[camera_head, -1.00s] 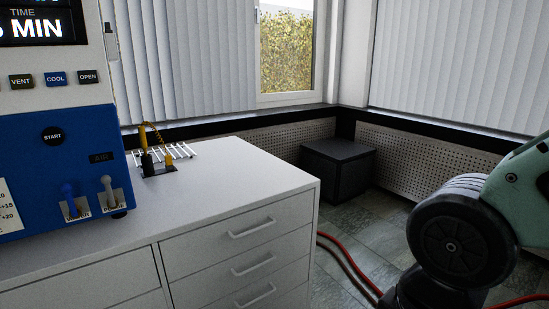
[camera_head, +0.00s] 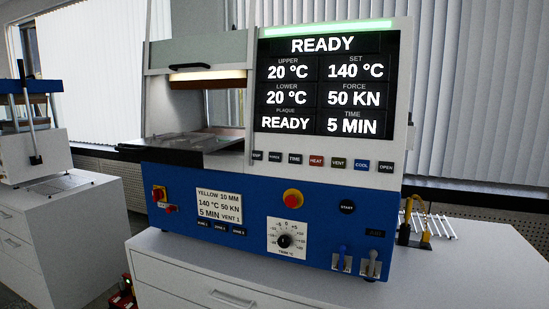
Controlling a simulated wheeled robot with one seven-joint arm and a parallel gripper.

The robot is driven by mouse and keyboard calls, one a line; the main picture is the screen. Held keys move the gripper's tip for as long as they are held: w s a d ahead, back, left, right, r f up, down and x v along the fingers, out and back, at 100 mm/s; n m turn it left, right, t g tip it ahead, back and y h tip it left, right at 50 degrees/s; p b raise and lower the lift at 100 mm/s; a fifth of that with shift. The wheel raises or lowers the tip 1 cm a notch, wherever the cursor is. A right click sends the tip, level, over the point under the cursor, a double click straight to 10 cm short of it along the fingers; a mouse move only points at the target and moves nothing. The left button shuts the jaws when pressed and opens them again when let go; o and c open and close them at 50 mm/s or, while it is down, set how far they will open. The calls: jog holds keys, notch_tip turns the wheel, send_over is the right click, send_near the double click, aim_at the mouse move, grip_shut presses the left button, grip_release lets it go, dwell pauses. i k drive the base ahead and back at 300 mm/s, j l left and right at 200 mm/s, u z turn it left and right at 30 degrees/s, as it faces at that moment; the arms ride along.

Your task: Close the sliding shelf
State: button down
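The lab press (camera_head: 262,215) stands on a white drawer cabinet, with a blue lower front and a white upper body. Its sliding shelf (camera_head: 178,146) is a flat metal plate at the left, under the open press chamber (camera_head: 206,105). The shelf's dark front edge sticks out past the press body toward the left, so it appears pulled out. A lit strip shows under the upper part of the chamber. The display (camera_head: 328,85) reads READY, 20 °C upper and lower, set 140 °C, 50 kN, 5 min. My gripper is not in this view.
The white cabinet (camera_head: 185,284) carries the press. A second blue and white press (camera_head: 30,130) stands on another cabinet at the left, with a floor gap between. A wire rack with yellow-handled tools (camera_head: 425,228) lies right of the press. A red object (camera_head: 122,297) is on the floor.

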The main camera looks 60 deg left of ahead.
aim_at(183, 149)
jog(key=u, duration=2.5)
